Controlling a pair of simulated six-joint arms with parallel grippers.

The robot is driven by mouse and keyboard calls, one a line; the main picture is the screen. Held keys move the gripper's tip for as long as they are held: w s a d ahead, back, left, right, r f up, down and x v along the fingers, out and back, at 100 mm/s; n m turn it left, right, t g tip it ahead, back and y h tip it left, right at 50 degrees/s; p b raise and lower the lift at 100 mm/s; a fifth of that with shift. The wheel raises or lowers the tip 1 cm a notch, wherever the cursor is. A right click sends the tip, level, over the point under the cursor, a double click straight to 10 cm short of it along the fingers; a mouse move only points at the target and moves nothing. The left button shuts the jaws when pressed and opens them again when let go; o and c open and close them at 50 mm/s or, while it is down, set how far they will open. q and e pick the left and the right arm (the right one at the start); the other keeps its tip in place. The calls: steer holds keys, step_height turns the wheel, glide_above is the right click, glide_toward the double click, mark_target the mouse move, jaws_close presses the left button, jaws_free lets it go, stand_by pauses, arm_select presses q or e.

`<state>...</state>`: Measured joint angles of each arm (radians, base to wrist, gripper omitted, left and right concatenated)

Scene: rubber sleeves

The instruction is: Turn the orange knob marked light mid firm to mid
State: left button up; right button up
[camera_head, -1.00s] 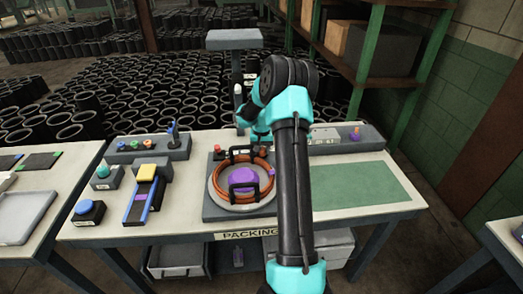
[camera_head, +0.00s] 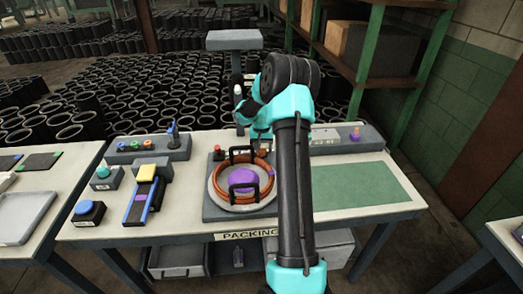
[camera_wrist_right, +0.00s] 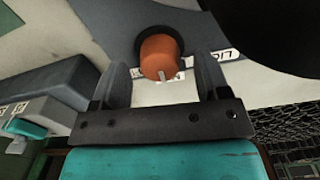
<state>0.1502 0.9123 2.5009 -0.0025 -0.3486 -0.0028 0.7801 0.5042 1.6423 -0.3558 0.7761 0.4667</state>
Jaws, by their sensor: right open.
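The orange knob (camera_wrist_right: 158,58) shows in the right wrist view, standing on a dark round base on a grey panel. A pale pointer mark is on its near edge. A white label beside it shows part of the word "LIGHT"; the rest is hidden or unreadable. My right gripper (camera_wrist_right: 160,76) is open, with one finger on each side of the knob and visible gaps between. In the head view, my right wrist (camera_head: 262,116) is over the back of the packing table, and my arm hides much of that area. My left gripper is not in view.
A round turntable (camera_head: 217,197) with orange rings and a purple piece stands in front of the wrist. A control box (camera_head: 149,158), a blue button (camera_head: 89,208) and a yellow-topped slide (camera_head: 146,172) are at left. A green mat (camera_head: 360,185) lies clear at right.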

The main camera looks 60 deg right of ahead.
mark_target(261, 149)
step_height(261, 149, up, 16)
stand_by(0.5)
steer(key=shift+f, duration=0.1)
